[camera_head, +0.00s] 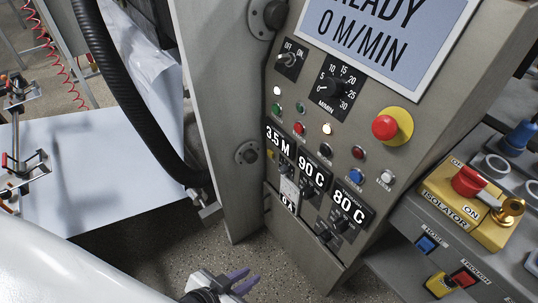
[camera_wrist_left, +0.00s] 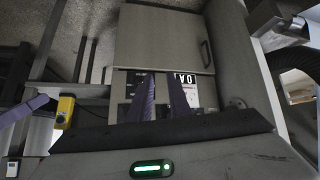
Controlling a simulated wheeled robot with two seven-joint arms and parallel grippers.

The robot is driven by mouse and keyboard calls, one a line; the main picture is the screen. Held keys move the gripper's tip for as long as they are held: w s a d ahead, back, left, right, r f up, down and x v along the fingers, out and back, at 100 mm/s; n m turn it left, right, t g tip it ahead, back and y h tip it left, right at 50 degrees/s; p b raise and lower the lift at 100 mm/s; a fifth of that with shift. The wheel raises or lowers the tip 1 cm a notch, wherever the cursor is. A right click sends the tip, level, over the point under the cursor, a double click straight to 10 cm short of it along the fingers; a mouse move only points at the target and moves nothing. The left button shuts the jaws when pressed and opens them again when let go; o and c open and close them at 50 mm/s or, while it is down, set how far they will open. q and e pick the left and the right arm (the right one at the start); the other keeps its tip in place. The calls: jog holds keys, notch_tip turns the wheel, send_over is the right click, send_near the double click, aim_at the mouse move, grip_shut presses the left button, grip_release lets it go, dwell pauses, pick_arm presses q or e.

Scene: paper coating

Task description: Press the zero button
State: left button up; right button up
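The control panel (camera_head: 350,150) shows in the head view, with speed dial, several small buttons and displays reading 35 M, 90 C, 80 C and 0 A. Most button labels are too small to read, so I cannot tell surely which is the zero button. A small yellowish button (camera_head: 270,154) sits beside the 35 M display (camera_head: 280,141). My left gripper (camera_head: 240,280) is low in front of the panel, below the 0 A display (camera_head: 288,203). In the left wrist view its two purple fingers (camera_wrist_left: 162,80) are apart with nothing between them, overlapping the panel's lower part. My right gripper is not recognisable.
A red emergency stop (camera_head: 385,127) protrudes from the panel. A yellow isolator box (camera_head: 462,199) and further switches are at right. A black hose (camera_head: 112,85) and white sheet (camera_head: 105,155) are at left. Bare floor (camera_head: 208,245) lies between sheet and panel.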

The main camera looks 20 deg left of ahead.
pick_arm(q)
grip_shut()
jog(key=shift+s, duration=0.1)
dwell(1.3)
